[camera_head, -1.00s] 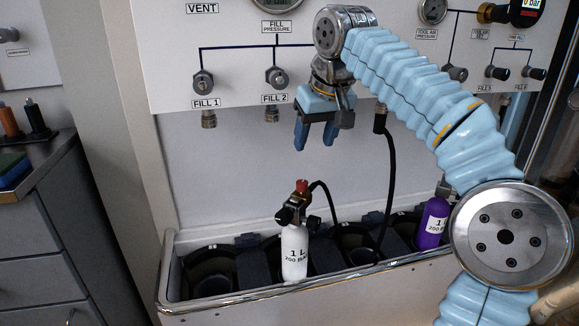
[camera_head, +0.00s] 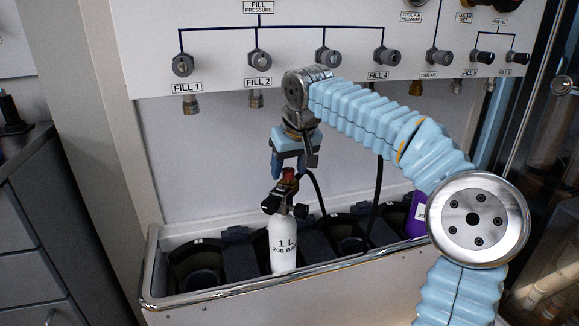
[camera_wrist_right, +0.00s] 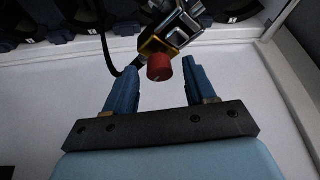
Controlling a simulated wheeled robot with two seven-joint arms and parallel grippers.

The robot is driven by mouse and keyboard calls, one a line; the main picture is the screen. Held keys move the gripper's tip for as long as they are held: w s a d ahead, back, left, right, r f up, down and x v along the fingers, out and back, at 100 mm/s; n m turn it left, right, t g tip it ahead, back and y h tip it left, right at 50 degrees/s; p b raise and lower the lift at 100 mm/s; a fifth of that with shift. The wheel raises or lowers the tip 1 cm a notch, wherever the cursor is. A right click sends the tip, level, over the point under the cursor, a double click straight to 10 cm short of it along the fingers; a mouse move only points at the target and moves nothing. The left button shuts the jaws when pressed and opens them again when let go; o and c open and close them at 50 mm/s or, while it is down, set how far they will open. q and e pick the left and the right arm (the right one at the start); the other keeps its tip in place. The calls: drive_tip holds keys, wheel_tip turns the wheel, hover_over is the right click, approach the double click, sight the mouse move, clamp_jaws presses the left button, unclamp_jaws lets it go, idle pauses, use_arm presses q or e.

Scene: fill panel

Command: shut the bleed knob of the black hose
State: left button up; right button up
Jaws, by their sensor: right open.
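The red knob (camera_head: 289,174) sits on top of the black valve (camera_head: 284,195) of a white bottle (camera_head: 283,248) marked 1 L. A black hose (camera_head: 318,194) runs from beside this valve. My right gripper (camera_head: 291,166) is open, pointing down just above the valve. In the right wrist view, the red knob (camera_wrist_right: 159,68) shows between the two blue fingers (camera_wrist_right: 159,76), with a gap on each side. A brass-coloured collar (camera_wrist_right: 157,46) shows beside the knob. My gripper partly hides the knob in the head view. My left gripper is not in view.
The bottle stands in a trough (camera_head: 225,290) with several dark holders. A purple bottle (camera_head: 415,215) stands at the right, partly behind my arm. Another black hose (camera_head: 377,190) hangs behind my arm. The panel (camera_head: 215,25) with several knobs is above.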

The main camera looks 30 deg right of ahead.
drive_tip(key=shift+c, duration=0.5)
clamp_jaws()
drive_tip(key=shift+a+r+m+p, duration=0.1)
drive_tip(key=shift+r+m+p, duration=0.1)
drive_tip(key=shift+m+p, duration=0.25)
drive_tip(key=shift+f+m+h, duration=0.15)
drive_tip(key=shift+m+h, duration=0.2)
drive_tip(key=shift+h, duration=0.05)
drive_tip(key=shift+o, duration=0.5)
unclamp_jaws()
drive_tip(key=p+v, duration=0.3)
drive_tip(key=v, duration=1)
drive_tip(key=shift+r, duration=0.35)
